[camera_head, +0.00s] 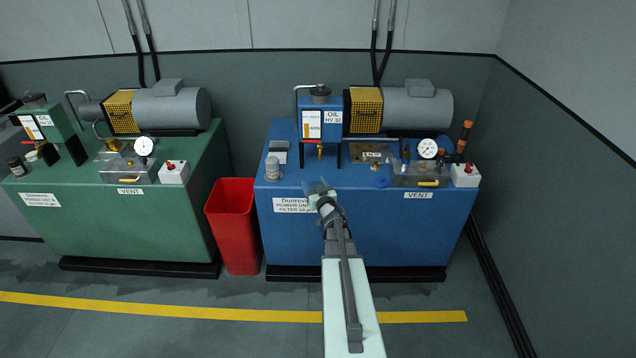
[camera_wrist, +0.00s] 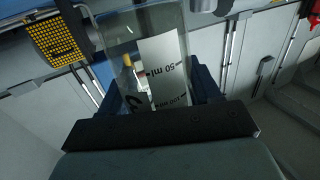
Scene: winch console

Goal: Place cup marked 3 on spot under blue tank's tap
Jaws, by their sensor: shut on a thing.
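My gripper (camera_head: 326,200) is shut on a clear cup (camera_head: 317,187), held at the front edge of the blue power unit. In the wrist view the clear cup (camera_wrist: 118,38) fills the space between the dark blue fingers of my gripper (camera_wrist: 155,85). Its white label reads "50 ml"; I cannot make out a 3. The blue tank (camera_head: 313,113), labelled OIL HV 32, stands on legs on the blue unit, behind the cup. Its small brass tap (camera_head: 320,150) hangs below it. The spot under the tap cannot be clearly made out.
A pale jar (camera_head: 272,168) stands left of the tap. A red bin (camera_head: 232,222) stands between the blue unit (camera_head: 385,225) and green unit (camera_head: 120,222).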

